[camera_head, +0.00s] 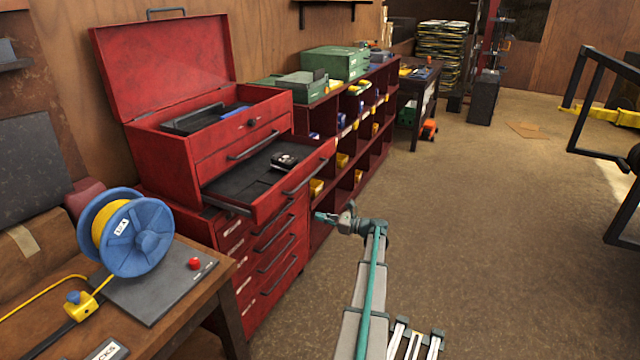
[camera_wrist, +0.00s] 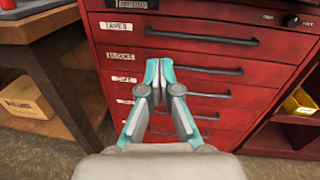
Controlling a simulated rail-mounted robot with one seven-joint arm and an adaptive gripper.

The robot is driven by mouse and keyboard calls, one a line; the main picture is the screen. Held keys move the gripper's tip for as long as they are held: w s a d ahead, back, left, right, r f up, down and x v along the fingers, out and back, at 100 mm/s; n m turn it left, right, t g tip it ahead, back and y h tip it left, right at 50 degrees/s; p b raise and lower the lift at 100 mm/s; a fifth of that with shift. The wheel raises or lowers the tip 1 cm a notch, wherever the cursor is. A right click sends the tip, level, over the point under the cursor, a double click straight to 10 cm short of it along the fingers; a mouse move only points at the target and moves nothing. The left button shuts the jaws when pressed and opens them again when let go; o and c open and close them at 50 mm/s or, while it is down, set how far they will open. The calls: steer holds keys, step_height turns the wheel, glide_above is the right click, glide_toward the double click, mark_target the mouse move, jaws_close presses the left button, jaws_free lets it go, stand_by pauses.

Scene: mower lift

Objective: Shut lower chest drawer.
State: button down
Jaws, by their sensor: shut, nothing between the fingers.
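The red tool chest (camera_head: 160,150) stands with its lid up. Its lower drawer (camera_head: 318,172) is pulled far out, its bar handle on the front. A small black and silver item (camera_head: 284,161) lies in it on the dark liner. The drawer above it (camera_head: 215,165) is in. My gripper (camera_head: 320,216) is shut and empty, low and in front of the open drawer's front, apart from it. In the wrist view my gripper (camera_wrist: 158,68) points at the labelled drawers of the red cabinet (camera_wrist: 255,100) under the chest. I cannot make out the open drawer there.
A wooden bench (camera_head: 190,310) with a blue cable reel (camera_head: 140,245) stands at the near left. Red shelving (camera_head: 322,220) with yellow and blue bins runs along the wall to the right of the chest. The floor (camera_head: 470,220) to the right is largely clear.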

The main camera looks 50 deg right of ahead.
mark_target(272, 167)
steer(key=s+d+r+m+t+h, duration=0.2)
steer(key=s+d+r+t, duration=0.1)
steer(key=s+d+r, duration=0.6)
steer(key=d+f+p+x, duration=0.1)
steer(key=p+x, duration=0.4)
steer(key=x, duration=1)
steer(key=shift+w+f+p, duration=0.3)
steer(key=shift+w, duration=0.35)
steer(key=shift+d, duration=0.1)
steer(key=f+b+x, duration=0.1)
steer(key=b+x, duration=0.1)
steer(key=x, duration=0.5)
steer(key=f+b+x, duration=0.2)
steer(key=x, duration=0.6)
steer(key=w+f+b+x, duration=0.1)
steer(key=f+b+x, duration=0.1)
steer(key=x, duration=0.5)
steer(key=shift+w+a+f, duration=0.1)
steer(key=shift+w+a, duration=0.25)
steer(key=shift+w, duration=0.7)
steer(key=shift+w+b, duration=0.1)
steer(key=shift+b, duration=0.2)
steer(key=shift+w+r, duration=0.1)
steer(key=shift+r, duration=0.15)
